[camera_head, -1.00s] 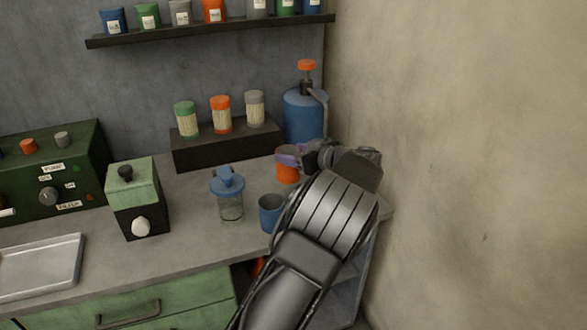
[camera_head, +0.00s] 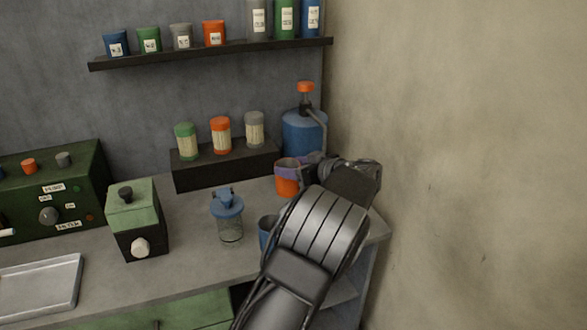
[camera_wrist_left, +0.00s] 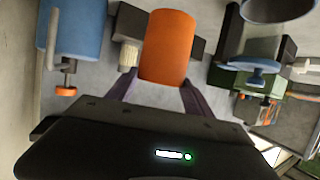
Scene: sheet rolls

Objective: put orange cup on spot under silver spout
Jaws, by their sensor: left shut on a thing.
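The orange cup (camera_head: 288,187) is at the back right of the bench, in front of the blue tank. My left gripper (camera_head: 300,164) is shut on it, with purple fingers at its upper part. In the left wrist view the orange cup (camera_wrist_left: 167,48) sits between the two fingers (camera_wrist_left: 160,85). I cannot tell whether its base touches the bench. A grey, silver-looking spout (camera_head: 322,118) bends down the right side of the blue tank (camera_head: 302,135); it also shows in the left wrist view (camera_wrist_left: 52,38). The spot under it is hidden by my gripper. My right gripper is not in view.
A blue cup (camera_head: 265,231), partly behind my arm, and a blue-lidded jar (camera_head: 228,218) stand left of my arm. A dark block (camera_head: 225,167) with shakers is behind. The wall (camera_head: 450,170) closes the right side. A green-black box (camera_head: 138,220) stands further left.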

